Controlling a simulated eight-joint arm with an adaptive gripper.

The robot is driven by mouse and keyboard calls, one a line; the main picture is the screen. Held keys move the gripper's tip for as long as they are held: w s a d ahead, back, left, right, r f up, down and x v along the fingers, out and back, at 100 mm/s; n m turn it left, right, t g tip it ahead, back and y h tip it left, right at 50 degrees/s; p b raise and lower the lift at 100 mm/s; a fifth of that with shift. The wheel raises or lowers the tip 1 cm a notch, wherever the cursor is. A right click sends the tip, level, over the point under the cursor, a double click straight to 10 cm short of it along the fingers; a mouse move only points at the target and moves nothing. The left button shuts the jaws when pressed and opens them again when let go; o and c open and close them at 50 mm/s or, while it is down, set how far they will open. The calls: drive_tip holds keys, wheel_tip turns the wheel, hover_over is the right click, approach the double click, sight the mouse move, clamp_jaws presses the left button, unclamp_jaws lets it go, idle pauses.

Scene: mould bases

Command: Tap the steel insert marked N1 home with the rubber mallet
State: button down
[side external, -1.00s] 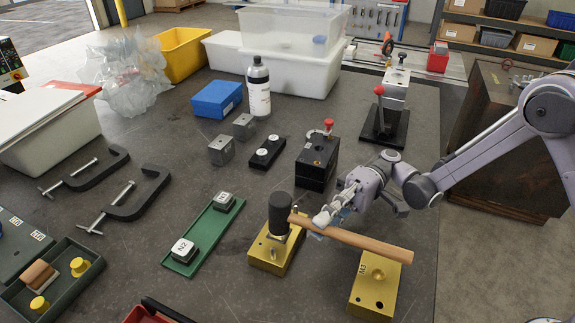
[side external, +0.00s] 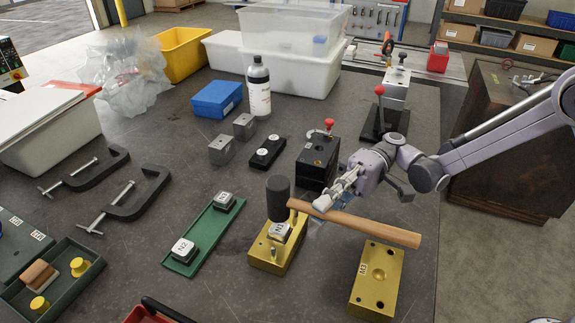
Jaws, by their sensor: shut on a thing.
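My gripper (side external: 330,203) is shut on the wooden handle of the rubber mallet (side external: 375,227). The mallet's dark cylindrical head (side external: 278,198) is upright at the handle's left end, just above the insert in the picture. The steel insert with a white-marked top (side external: 280,231) sits in the left brass mould base (side external: 271,258); its mark looks like N1 but is small. The head appears raised clear of the insert, though the exact gap is hard to judge. How deep the insert sits cannot be told.
A second brass base (side external: 366,292) stands at the right, below the handle. A green tray (side external: 206,237) to the left holds an insert marked N2 (side external: 183,249) and another insert (side external: 224,201). A black block with a red knob (side external: 318,158) stands behind my gripper.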

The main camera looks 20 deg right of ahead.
drive_tip(key=shift+s+f, duration=0.1)
drive_tip(key=shift+f, duration=0.05)
wheel_tip(320, 180, down, 5)
drive_tip(key=shift+r, duration=0.1)
idle(0.3)
drive_tip(key=shift+a+r, duration=0.1)
drive_tip(key=shift+r, duration=2.25)
drive_tip(key=c, duration=1.8)
unclamp_jaws()
clamp_jaws()
